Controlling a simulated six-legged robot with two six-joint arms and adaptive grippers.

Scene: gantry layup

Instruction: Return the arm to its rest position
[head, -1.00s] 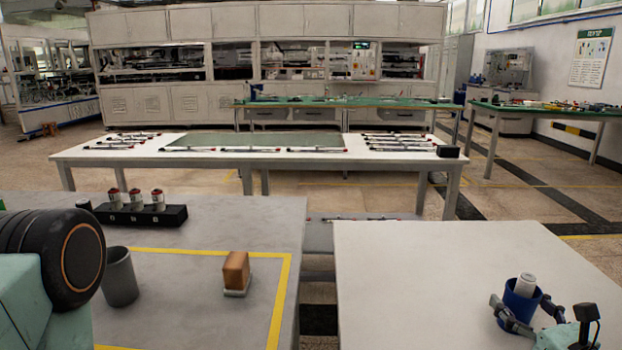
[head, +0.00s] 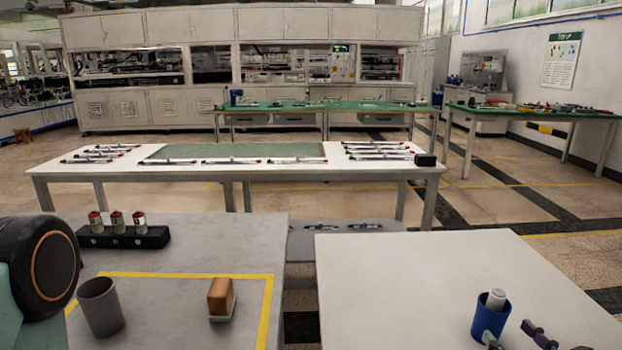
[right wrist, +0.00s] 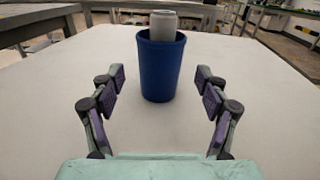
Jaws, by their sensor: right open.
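My right gripper (head: 513,336) is low at the right of the head view, on the near side of a blue cup (head: 489,320). A pale cylinder (head: 496,298) sticks up out of the cup. In the right wrist view the right gripper (right wrist: 160,82) is open, its purple-padded fingers spread wide. The blue cup (right wrist: 161,72) stands upright beyond and between them, apart from both fingers. The cylinder's lower part is hidden inside the cup. My left gripper is not in view.
The cup stands on a white table (head: 420,280), otherwise clear. The grey table (head: 190,260) at left holds a grey cup (head: 101,308), a brown block on a pale base (head: 221,297) and a black rack (head: 125,238) with red-topped cylinders. A gap separates the tables.

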